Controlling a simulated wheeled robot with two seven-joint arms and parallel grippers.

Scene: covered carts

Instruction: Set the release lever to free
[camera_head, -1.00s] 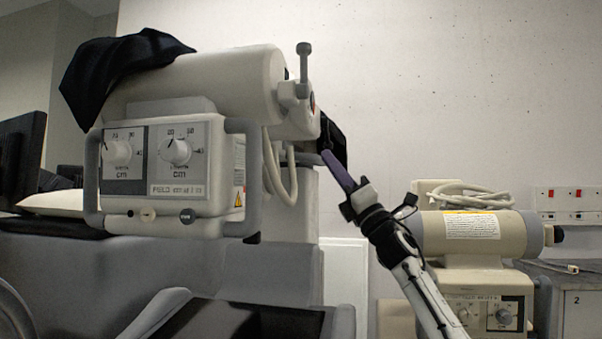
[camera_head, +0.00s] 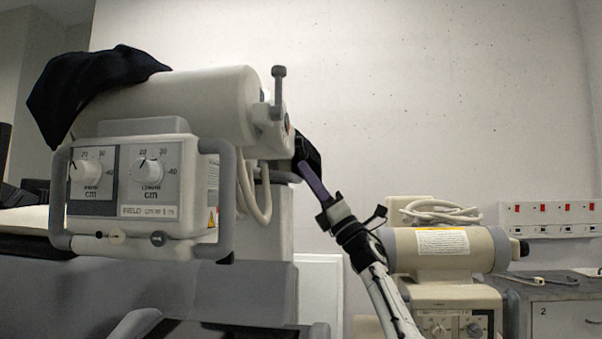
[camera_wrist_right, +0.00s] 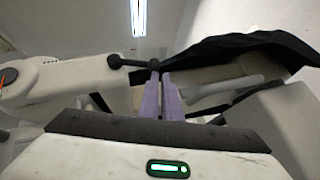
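The release lever (camera_head: 279,88) is a grey post with a knobbed top. It stands upright on the right end of the cream cylindrical machine head (camera_head: 225,95). In the right wrist view, a grey bar with a dark knob (camera_wrist_right: 132,62), apparently this lever, shows just beyond the fingertips. My right gripper (camera_head: 301,166) has purple fingers and is below and right of the lever, beside a dark cloth. Its fingers (camera_wrist_right: 160,76) lie almost together with nothing visible between them, and contact with the lever does not show. My left gripper is out of view.
A control box (camera_head: 145,185) with two dials and a grey handle hangs under the head. Black cloth (camera_head: 85,85) drapes its left end. A second cream machine (camera_head: 440,250) with coiled cable stands at right, near a grey cabinet (camera_head: 560,310). The wall above is clear.

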